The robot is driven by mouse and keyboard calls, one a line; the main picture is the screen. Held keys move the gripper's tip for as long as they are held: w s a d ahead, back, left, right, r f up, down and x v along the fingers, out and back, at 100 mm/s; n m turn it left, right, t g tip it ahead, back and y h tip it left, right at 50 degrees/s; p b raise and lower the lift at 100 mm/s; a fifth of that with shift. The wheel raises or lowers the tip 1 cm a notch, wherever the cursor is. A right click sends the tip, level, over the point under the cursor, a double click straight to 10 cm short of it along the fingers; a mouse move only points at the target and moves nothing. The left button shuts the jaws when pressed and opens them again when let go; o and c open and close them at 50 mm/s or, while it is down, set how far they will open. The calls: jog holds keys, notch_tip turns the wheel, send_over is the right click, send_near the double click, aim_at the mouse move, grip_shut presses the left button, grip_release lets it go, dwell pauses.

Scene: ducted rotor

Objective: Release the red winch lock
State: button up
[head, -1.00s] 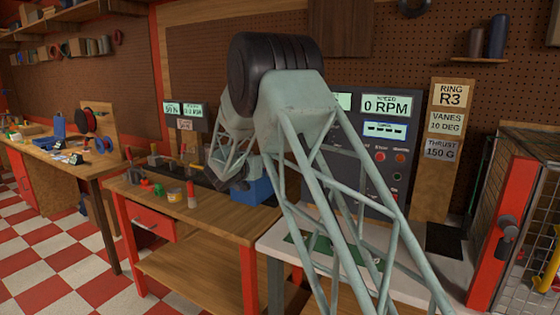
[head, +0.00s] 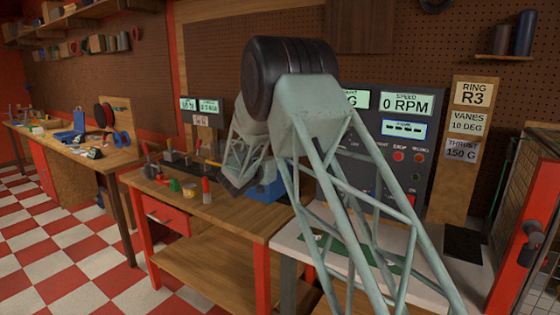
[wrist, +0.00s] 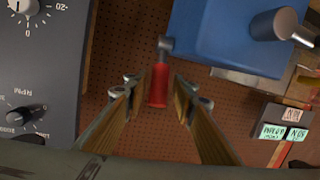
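In the wrist view the red lock lever (wrist: 159,86) hangs from a grey pivot at the edge of the blue winch body (wrist: 225,35). My gripper (wrist: 157,92) is open, one finger on each side of the lever in the picture. A gap shows between lever and fingers; I cannot tell how far the lever reaches in between them. In the head view the blue winch body (head: 268,191) stands on the wooden bench, partly behind my arm. The lever and my fingertips are not clear there.
A grey crank handle (wrist: 275,24) sticks out of the winch body. A grey dial panel (wrist: 38,75) is on the left in the wrist view. Small tools and a red-capped bottle (head: 206,190) stand on the wooden bench (head: 225,212). A control panel (head: 385,150) rises behind my arm.

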jog(key=shift+o, duration=0.3)
jog(key=shift+r, duration=0.1)
jog(key=shift+s+a+r, duration=0.1)
jog(key=shift+s+a, duration=0.15)
jog(key=shift+s, duration=0.35)
jog(key=v, duration=1)
jog(key=shift+s+a, duration=0.15)
jog(key=shift+s, duration=0.15)
